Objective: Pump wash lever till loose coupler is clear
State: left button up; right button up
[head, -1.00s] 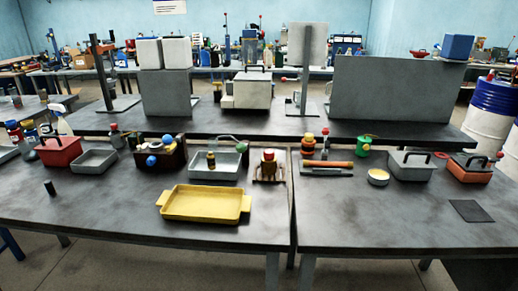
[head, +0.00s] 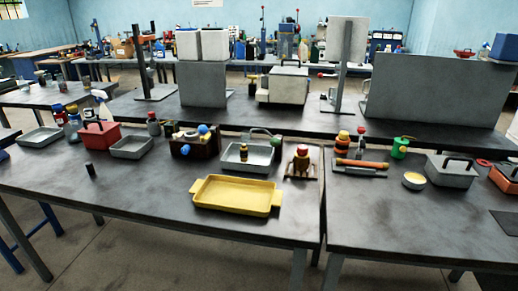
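No gripper of mine shows in the head view. A grey tray (head: 230,162) near the table's middle holds a small dark and yellow piece (head: 243,152), which may be the coupler. A thin lever-like arm with a green end (head: 276,141) reaches over that tray's back right; I cannot tell if it is the wash lever. To its left stands a dark block with blue round knobs (head: 194,147). To its right, a red-topped brass fitting (head: 302,160) stands on a small brown base. Whether the coupler is dirty is too small to tell.
A yellow tray (head: 236,195) lies in front. A red toolbox (head: 101,137) and grey trays (head: 131,148) stand to the left. A green can (head: 400,147), a round tin (head: 413,181) and a grey lidded box (head: 452,172) stand to the right. The front of the table (head: 150,205) is mostly clear.

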aim_at(274, 141)
jog(key=i+j+z, duration=0.15)
jog(key=i+j, duration=0.15)
jog(key=i+j+z, duration=0.35)
jog(key=i+j, duration=0.15)
jog(key=j, duration=0.2)
jog(key=i+j+z, duration=0.15)
jog(key=j, duration=0.25)
jog(key=i, duration=0.05)
